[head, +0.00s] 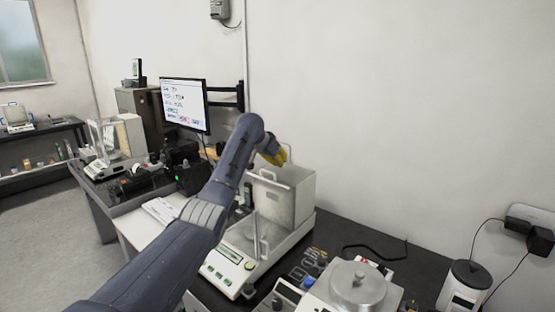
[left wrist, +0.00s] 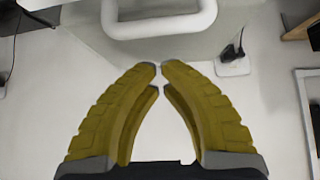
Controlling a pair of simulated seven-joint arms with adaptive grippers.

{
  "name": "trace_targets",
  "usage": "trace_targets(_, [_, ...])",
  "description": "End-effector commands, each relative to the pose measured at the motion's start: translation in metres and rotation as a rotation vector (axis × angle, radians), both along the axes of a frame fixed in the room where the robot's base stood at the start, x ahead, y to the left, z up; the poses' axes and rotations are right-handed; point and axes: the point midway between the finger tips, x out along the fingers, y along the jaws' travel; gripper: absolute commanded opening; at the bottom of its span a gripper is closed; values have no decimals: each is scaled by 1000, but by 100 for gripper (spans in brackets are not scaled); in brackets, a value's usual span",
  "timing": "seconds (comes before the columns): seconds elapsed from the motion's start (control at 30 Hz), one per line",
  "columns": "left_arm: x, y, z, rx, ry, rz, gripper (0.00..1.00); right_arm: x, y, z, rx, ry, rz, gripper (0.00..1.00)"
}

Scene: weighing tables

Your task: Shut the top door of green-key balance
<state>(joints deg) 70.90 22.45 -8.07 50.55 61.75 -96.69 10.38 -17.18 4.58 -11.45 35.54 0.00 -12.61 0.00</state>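A pale loop handle (left wrist: 160,22) shows just beyond my left fingertips in the left wrist view. How far the top door stands open is hard to tell, as my arm hides part of the balance. My left gripper (head: 279,157) is over the upper back of the balance. Its yellow fingers (left wrist: 158,65) are together at the tips with nothing between them. My right gripper is out of view.
A balance with a round metal lid (head: 357,284) stands at the front right. A monitor (head: 185,104) and another glass-cased balance (head: 112,143) are to the left. A white canister (head: 464,286) and cables lie at the right. The wall is close behind.

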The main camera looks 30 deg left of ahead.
Motion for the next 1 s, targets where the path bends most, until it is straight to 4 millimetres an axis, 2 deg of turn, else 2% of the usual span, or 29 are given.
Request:
trace_targets(0.5, [-29,7,-7,0,1,1,0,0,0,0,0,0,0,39])
trace_targets(1.0, [-34,8,-7,0,1,1,0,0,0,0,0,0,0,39])
